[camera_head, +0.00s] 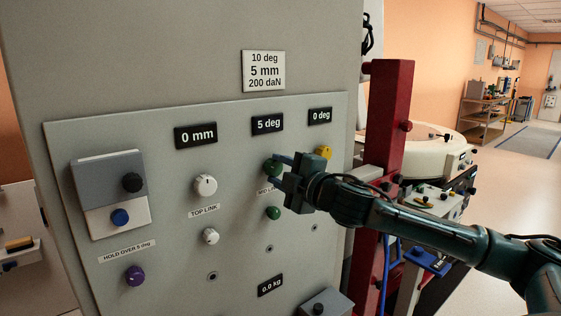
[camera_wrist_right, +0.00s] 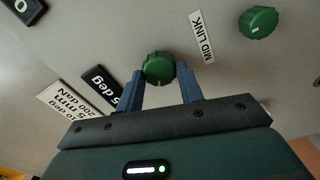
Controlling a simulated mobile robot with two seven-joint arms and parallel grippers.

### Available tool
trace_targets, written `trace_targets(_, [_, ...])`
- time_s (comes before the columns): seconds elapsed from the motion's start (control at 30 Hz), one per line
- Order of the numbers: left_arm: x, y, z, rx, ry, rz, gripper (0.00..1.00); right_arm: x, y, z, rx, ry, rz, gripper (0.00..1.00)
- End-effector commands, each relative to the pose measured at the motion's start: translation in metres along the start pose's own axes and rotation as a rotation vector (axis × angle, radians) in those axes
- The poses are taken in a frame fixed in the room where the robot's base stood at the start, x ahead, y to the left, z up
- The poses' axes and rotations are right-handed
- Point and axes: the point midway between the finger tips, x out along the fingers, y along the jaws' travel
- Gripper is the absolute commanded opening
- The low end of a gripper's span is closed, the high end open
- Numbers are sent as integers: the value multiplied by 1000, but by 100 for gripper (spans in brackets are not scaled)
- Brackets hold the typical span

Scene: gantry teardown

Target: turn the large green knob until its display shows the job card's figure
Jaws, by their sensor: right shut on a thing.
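The large green knob (camera_head: 271,167) sits on the grey panel under the black display (camera_head: 267,124), which reads "5 deg". My right gripper (camera_head: 281,162) is shut on this knob and partly hides it in the head view. In the right wrist view the green knob (camera_wrist_right: 159,68) lies between the two blue fingers, beside the "MID LINK" label (camera_wrist_right: 202,38). The job card (camera_head: 263,71) above the displays reads "10 deg", "5 mm" and "200 daN". My left gripper is not in view.
A smaller green knob (camera_head: 273,213) lies just below. A yellow knob (camera_head: 323,152) is close to the right, partly behind my gripper. White knobs (camera_head: 205,186) are to the left. A red post (camera_head: 390,120) stands right of the panel, near my arm.

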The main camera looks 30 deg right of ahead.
Motion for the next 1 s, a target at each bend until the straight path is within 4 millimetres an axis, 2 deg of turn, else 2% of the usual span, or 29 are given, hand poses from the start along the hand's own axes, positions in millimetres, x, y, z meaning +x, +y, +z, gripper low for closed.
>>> trace_targets(0.27, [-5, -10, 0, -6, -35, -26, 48, 0, 1, -1, -204, 1, -1, 14])
trace_targets(0.43, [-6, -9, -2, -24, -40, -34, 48, 0, 0, 0, -288, 0, 0, 14])
trace_targets(1.0, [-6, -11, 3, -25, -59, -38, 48, 0, -1, 0, -359, 0, 0, 14])
